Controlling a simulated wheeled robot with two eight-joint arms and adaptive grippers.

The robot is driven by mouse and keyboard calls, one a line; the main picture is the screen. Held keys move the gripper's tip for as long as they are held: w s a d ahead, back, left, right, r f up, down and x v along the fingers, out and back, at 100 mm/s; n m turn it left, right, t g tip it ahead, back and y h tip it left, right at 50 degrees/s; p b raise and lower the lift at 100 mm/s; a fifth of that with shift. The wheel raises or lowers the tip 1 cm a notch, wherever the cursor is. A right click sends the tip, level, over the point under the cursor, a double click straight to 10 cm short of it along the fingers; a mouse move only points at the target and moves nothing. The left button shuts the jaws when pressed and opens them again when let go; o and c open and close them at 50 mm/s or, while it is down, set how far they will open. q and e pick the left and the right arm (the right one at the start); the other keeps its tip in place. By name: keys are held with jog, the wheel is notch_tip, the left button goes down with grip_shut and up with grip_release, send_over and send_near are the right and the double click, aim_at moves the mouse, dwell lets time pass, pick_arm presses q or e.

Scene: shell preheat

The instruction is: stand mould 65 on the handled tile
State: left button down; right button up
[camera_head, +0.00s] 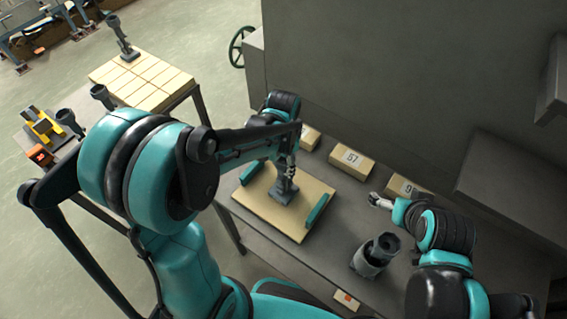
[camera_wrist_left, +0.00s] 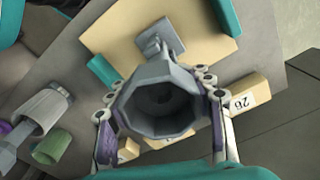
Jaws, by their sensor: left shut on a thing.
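The handled tile (camera_head: 262,212) is a square, pale yellow slab with a teal handle on each of two opposite sides, lying on the grey bench. It also shows in the left wrist view (camera_wrist_left: 112,32). My left gripper (camera_head: 291,163) is shut on a grey mould (camera_head: 283,190) with an octagonal cup, a stem and a flat foot. In the left wrist view, the fingers clasp the mould's cup (camera_wrist_left: 160,104). The mould is over the tile's middle, roughly upright; I cannot tell whether its foot touches. No number on it is readable. My right gripper (camera_head: 379,201) is empty above the bench.
Numbered blocks (camera_head: 352,160) line the bench's back by the wall. More moulds stand at the left, one on a tiled table (camera_head: 143,80). A small orange-marked tag (camera_head: 346,300) lies at the bench's front.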

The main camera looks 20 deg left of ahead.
pick_arm(q)
jog(key=shift+s+f, duration=0.1)
jog(key=c, duration=0.6)
grip_release()
jog(key=shift+r, duration=0.5)
notch_tip(320, 180, up, 11)
jog(key=p, duration=0.1)
jog(key=shift+s+a+r+n+t, duration=0.15)
jog(key=shift+s+a+n+t, duration=0.6)
jog(key=shift+s+n+t, duration=0.8)
jog(key=shift+s+a+r+n+t, duration=0.1)
jog(key=shift+s+a+n+t, duration=0.7)
jog(key=shift+s+n, duration=0.8)
jog(key=shift+s+a+r+n+t, duration=0.15)
jog(key=shift+s+a+n+t, duration=0.8)
jog(key=shift+s, duration=1.1)
